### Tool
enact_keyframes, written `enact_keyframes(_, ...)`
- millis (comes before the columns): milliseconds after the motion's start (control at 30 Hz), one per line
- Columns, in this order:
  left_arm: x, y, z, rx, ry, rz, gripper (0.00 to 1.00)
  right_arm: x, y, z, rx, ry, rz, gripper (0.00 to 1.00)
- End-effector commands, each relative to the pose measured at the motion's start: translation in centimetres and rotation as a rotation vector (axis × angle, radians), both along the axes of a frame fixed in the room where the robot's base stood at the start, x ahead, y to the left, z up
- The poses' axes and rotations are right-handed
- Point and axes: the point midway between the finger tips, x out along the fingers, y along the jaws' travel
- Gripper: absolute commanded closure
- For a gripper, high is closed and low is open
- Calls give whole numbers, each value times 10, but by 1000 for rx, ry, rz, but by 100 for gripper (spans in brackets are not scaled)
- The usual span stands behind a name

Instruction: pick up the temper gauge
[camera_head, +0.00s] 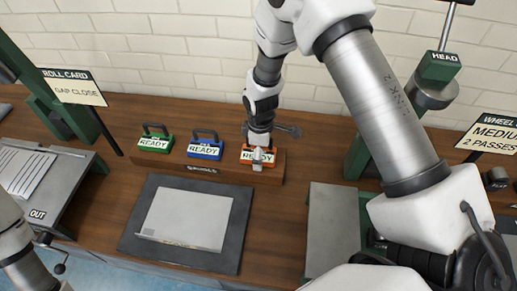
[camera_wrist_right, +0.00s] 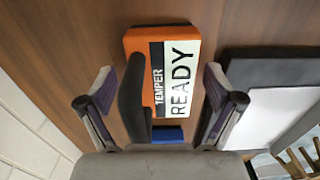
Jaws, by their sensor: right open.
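The temper gauge (camera_head: 247,157) is an orange block with a white READY label and a black handle. It stands at the right end of a dark wooden rack (camera_head: 215,171). In the right wrist view the temper gauge (camera_wrist_right: 180,85) lies ahead, its label reading TEMPER READY. My right gripper (camera_head: 261,152) is at the gauge, partly covering it in the head view. In the wrist view the right gripper (camera_wrist_right: 157,88) is open, with one finger on each side of the gauge's handle and clear space on both sides. My left gripper is out of view; only part of its arm shows at lower left.
A blue READY gauge (camera_head: 206,150) and a green one (camera_head: 155,143) stand left on the same rack. A dark plate with a grey sheet (camera_head: 187,217) lies in front. Machines stand at left and right. A brick wall (camera_head: 200,75) rises behind.

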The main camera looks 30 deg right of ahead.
Motion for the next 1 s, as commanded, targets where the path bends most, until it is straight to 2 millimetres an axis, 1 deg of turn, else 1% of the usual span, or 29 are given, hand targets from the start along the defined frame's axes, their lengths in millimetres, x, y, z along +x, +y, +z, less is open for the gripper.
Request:
enact_keyframes(167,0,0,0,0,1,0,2,1,0,-2,0,-2,1,8)
enact_keyframes(200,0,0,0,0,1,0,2,0,0,-2,0,-2,1,12)
enact_keyframes(267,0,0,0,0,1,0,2,0,0,-2,0,-2,1,33)
enact_keyframes(300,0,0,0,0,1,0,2,0,0,-2,0,-1,1,47)
enact_keyframes(367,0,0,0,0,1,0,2,0,0,-2,-1,-1,1,69)
enact_keyframes(400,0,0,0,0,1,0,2,0,0,-2,-1,-1,1,83)
enact_keyframes(767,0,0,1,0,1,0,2,0,0,0,-1,-1,0,83)
enact_keyframes(867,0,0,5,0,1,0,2,0,0,4,-1,-1,0,83)
enact_keyframes(1000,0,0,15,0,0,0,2,0,-1,15,0,-1,-2,83)
